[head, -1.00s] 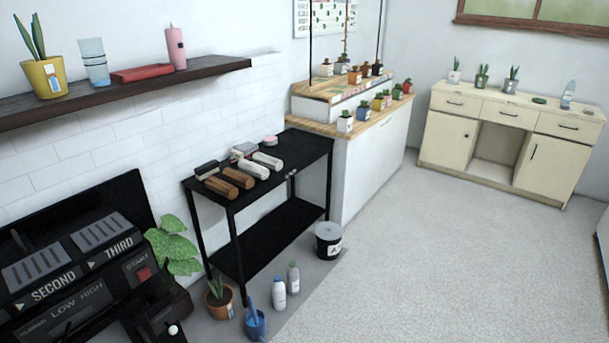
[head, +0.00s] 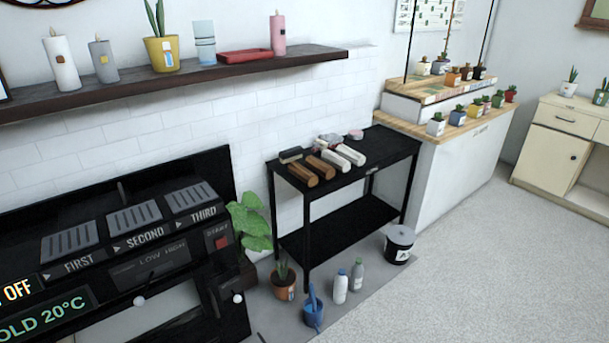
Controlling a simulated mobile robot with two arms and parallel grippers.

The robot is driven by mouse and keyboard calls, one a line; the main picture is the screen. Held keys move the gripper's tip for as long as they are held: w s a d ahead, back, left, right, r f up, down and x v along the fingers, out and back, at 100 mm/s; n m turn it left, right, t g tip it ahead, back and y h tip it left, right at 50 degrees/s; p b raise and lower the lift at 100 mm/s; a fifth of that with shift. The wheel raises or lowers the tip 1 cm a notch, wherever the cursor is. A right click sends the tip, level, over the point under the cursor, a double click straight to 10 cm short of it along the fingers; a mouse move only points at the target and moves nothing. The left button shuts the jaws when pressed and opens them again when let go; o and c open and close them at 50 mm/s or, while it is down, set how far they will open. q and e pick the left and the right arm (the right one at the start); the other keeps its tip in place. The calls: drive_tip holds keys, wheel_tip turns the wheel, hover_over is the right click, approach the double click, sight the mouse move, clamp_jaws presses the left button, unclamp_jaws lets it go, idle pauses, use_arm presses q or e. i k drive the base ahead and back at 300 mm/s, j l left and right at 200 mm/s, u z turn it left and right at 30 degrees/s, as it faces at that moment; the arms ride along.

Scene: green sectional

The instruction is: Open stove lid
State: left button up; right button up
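The stove (head: 120,270) is a black appliance at the lower left in the head view, cut off by the picture's left and bottom edges. Its front panel carries the labels FIRST, SECOND and THIRD, a LOW HIGH strip, a red START button (head: 221,242) and a lit display (head: 45,318). A dark flat panel (head: 205,170) stands upright behind the labelled panel; I cannot tell if it is the lid. A pale window-like area (head: 150,318) shows below the labels. Neither of my grippers is in view.
A dark wall shelf (head: 240,72) holds candles and a potted plant above the stove. To the right stand a leafy plant (head: 250,225), a black rack (head: 345,190), small pots, bottles and a black bucket (head: 398,245). The grey floor at right is clear.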

sight(86, 209)
drive_tip(key=u, duration=1.95)
drive_tip(key=i+l, duration=0.05)
drive_tip(key=l, duration=0.05)
